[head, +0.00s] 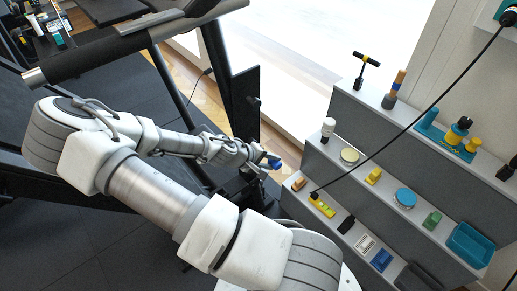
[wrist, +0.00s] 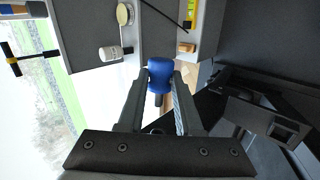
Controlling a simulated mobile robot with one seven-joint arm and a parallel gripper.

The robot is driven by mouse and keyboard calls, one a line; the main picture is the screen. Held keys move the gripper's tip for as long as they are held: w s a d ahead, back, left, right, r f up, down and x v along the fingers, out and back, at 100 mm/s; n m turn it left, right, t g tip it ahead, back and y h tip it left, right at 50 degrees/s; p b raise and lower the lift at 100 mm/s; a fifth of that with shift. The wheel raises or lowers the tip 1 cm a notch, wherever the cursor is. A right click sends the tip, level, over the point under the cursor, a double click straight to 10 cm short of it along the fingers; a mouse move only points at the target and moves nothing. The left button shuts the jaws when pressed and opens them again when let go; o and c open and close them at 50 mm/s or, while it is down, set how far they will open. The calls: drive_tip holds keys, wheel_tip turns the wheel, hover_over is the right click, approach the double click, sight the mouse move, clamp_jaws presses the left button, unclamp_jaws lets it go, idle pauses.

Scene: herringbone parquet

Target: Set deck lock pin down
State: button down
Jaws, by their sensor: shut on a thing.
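The deck lock pin (wrist: 160,68) looks like a blue rounded knob with a short dark shank below it. My gripper (wrist: 160,82) is shut on it, one finger on each side. In the head view, my gripper (head: 265,160) is near the picture's middle, beside a black upright post and left of the grey stepped shelf. The blue pin (head: 275,164) shows at its tip, held in the air.
The grey stepped shelf (head: 405,128) holds several small items, including a white bottle (head: 328,127), a yellow level (head: 321,205) and a blue tray (head: 470,246). A black cable crosses over it. Dark treadmill-like frame parts (head: 245,105) stand close to my arm. A bright window lies behind.

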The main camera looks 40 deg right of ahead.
drive_tip(key=c, duration=1.2)
unclamp_jaws()
clamp_jaws()
